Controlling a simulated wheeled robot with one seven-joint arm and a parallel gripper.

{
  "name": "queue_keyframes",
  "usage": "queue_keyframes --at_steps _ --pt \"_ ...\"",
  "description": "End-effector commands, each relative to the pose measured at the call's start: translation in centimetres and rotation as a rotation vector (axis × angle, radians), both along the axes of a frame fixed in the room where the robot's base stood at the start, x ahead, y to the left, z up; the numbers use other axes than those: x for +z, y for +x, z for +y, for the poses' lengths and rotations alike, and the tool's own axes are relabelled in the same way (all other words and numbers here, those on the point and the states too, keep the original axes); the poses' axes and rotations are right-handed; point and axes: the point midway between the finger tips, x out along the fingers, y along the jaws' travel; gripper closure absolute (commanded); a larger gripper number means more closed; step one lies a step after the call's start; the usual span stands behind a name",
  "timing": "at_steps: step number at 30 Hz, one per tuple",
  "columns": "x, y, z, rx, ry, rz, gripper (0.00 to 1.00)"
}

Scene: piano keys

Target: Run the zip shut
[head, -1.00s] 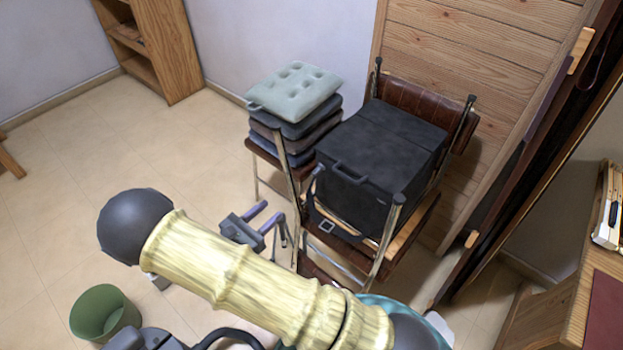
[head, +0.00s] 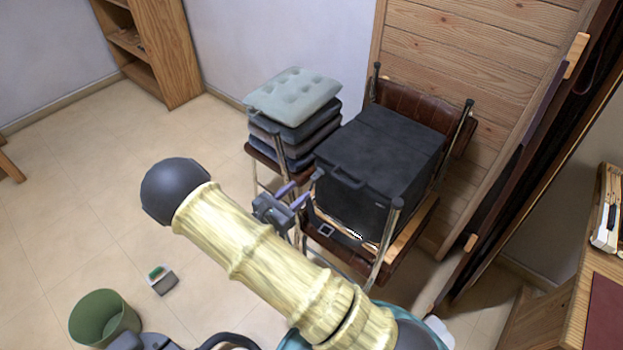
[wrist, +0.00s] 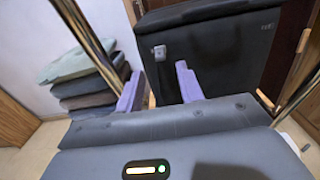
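A large black case (head: 385,150) sits on a brown chair, and its dark side fills the upper middle of the wrist view (wrist: 215,60). A small grey metal tab (wrist: 158,52) shows on that side near its left edge; it may be the zip pull, but I cannot tell. The zip's line is not clear in either view. My gripper (head: 294,197) is just left of the case's front. Its two purple fingers are apart with nothing between them in the wrist view (wrist: 158,90). The tab appears beyond and above the gap, apart from the fingers.
A chair with stacked cushions (head: 295,95) stands left of the case. Chrome chair posts (head: 386,245) rise close around my gripper and the case. A green bin (head: 105,318) and a small green-and-grey item (head: 161,280) are on the floor. The left floor is mostly clear.

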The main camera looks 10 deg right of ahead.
Motion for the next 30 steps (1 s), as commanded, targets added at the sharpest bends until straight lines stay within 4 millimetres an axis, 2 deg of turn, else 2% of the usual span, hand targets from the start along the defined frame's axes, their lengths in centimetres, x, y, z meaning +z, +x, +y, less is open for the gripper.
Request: queue_keyframes --at_steps 6,11,22,23,28,30 --pt "0.0 2.2 -3.2 -0.003 0.001 -0.001 0.63" --pt "0.0 3.5 -4.9 -0.002 0.000 -0.002 0.63" --pt "0.0 4.0 -5.5 0.001 0.001 -0.001 0.63" --pt "0.0 4.0 -5.5 0.001 0.001 -0.001 0.65" --pt "0.0 4.0 -5.5 0.001 0.001 -0.001 0.98" --pt "0.0 4.0 -5.5 0.001 0.001 -0.001 1.00"
